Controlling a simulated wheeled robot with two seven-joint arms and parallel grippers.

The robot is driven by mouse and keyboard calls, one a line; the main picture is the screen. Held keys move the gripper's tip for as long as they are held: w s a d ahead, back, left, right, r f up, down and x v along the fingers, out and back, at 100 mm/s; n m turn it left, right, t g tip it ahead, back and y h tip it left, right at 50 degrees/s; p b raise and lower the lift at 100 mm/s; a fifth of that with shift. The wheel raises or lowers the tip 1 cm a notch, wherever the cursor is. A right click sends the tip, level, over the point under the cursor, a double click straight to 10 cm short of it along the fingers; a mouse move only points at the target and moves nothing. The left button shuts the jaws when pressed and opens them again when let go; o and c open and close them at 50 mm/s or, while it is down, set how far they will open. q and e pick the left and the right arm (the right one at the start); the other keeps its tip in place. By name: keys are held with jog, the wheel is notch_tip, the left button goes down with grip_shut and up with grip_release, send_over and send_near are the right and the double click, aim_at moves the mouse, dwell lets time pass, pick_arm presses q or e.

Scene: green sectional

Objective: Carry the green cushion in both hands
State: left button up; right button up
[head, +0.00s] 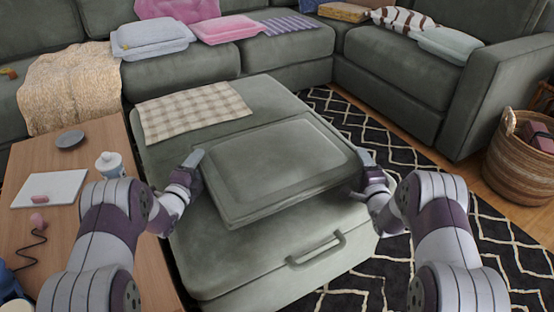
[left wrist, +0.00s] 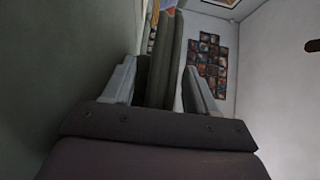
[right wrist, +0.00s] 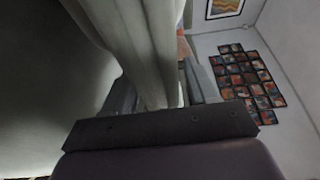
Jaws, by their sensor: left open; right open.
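The green cushion (head: 275,165), a flat square with a piped edge, is over the top of the large green ottoman (head: 215,285). I cannot tell whether it touches the ottoman all along its underside. My left gripper (head: 193,162) is at its left edge and my right gripper (head: 367,162) is at its right edge. In the left wrist view, the cushion's edge (left wrist: 170,60) stands between the open fingers (left wrist: 158,78). In the right wrist view, its edge (right wrist: 150,50) also lies between the open fingers, and partly hides them.
A checked cloth (head: 195,110) lies on the ottoman behind the cushion. A wooden table (head: 110,145) with a mug (head: 110,165) and tray stands close on the left. The green sectional (head: 400,85) closes off the back. A wicker basket (head: 515,165) stands at right; patterned rug (head: 490,250) is clear.

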pick_arm(q)
jog(key=shift+w, duration=0.15)
pick_arm(e)
jog(key=shift+w, duration=0.15)
pick_arm(q)
jog(key=shift+c, duration=0.3)
pick_arm(e)
jog(key=shift+c, duration=0.3)
pick_arm(q)
grip_shut()
pick_arm(e)
grip_shut()
